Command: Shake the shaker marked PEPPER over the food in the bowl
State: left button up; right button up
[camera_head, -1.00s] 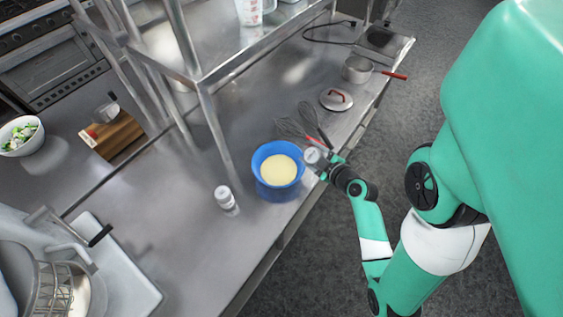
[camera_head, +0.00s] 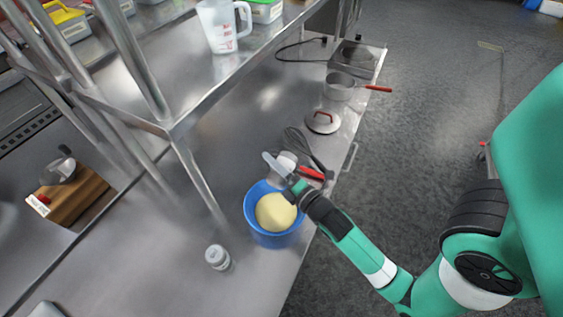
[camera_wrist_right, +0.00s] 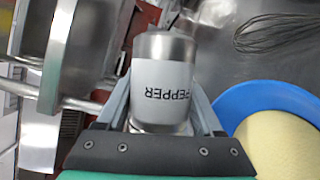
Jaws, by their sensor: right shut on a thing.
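A blue bowl (camera_head: 251,211) with pale yellow food (camera_head: 276,212) stands on the steel counter. My right gripper (camera_head: 283,172) is above the far rim of the bowl, shut on a shaker. In the right wrist view the shaker (camera_wrist_right: 163,80) has a white label reading PEPPER, upside down in the picture, and a metal end; the gripper fingers (camera_wrist_right: 162,112) are on both sides of it. The bowl also shows in that view (camera_wrist_right: 262,98), at the lower right. A second shaker (camera_head: 217,257) stands on the counter left of the bowl. My left gripper is not in view.
A whisk (camera_head: 303,145), a pot lid (camera_head: 322,123) and a saucepan (camera_head: 340,88) lie beyond the bowl along the counter. A raised shelf with a post (camera_head: 200,180) and a measuring jug (camera_head: 220,28) is at the left. Counter near the second shaker is clear.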

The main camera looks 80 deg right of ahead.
notch_tip(320, 180, down, 3)
jog(key=b, duration=0.4)
jog(key=shift+f, duration=0.2)
jog(key=shift+r, duration=0.1)
notch_tip(320, 180, up, 3)
jog(key=p, duration=0.4)
jog(key=shift+r, duration=0.2)
notch_tip(320, 180, down, 4)
jog(key=shift+r+b, duration=0.2)
jog(key=shift+b, duration=0.85)
